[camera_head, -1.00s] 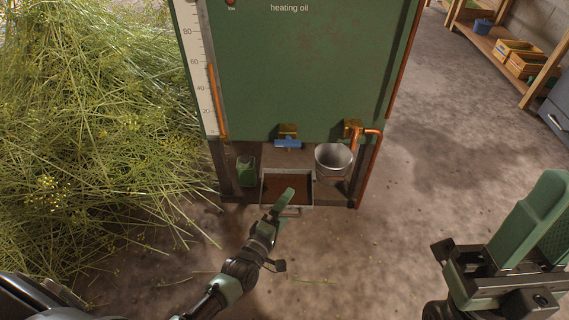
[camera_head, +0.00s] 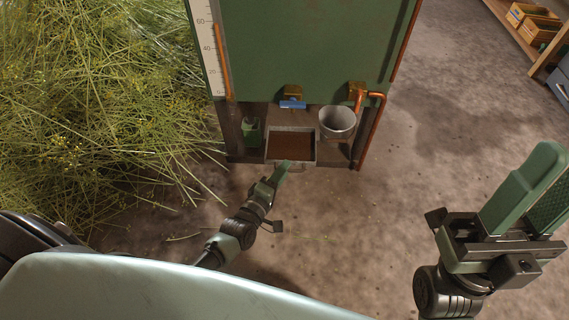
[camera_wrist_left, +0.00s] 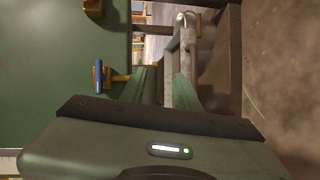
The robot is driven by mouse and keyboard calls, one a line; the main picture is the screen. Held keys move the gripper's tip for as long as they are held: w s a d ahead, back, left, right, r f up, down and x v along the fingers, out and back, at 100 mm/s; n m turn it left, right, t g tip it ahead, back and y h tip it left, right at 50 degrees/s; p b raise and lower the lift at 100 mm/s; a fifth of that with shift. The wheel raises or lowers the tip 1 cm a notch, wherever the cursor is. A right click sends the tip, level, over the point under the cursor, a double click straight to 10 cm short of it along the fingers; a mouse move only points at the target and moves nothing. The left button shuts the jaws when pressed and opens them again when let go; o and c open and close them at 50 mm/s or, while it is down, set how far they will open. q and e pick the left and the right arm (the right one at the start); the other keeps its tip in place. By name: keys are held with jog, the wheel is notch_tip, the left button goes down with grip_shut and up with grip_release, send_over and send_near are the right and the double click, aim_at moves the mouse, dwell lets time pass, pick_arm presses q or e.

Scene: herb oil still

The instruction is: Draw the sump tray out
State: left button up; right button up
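The sump tray (camera_head: 316,150) is a grey, shallow tray with brown contents, low in the opening under the green tank. Its handle (camera_head: 297,169) is at the front, and in the left wrist view a grey bar (camera_wrist_left: 187,38) of it runs up past the fingertips. My left gripper (camera_head: 283,168) is at the tray's front, beside the handle. In the left wrist view its two green fingers (camera_wrist_left: 167,78) stand apart, with grey metal showing between them; contact is unclear. My right gripper (camera_head: 548,180) is open and empty, at the right, away from the tank.
The green tank (camera_head: 300,45) stands above the tray. A metal bucket (camera_head: 338,121) is to the tray's right and a green container (camera_head: 251,132) to its left. A blue-handled valve (camera_head: 292,104) is above. Cut herbs (camera_head: 100,120) pile at left. The floor in front is clear.

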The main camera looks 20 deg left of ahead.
pick_arm(q)
jog(key=s+f, duration=0.2)
jog(key=s, duration=0.5)
jog(key=shift+a+p, duration=0.3)
jog(key=shift+p, duration=0.1)
jog(key=shift+f, duration=0.1)
dwell(0.5)
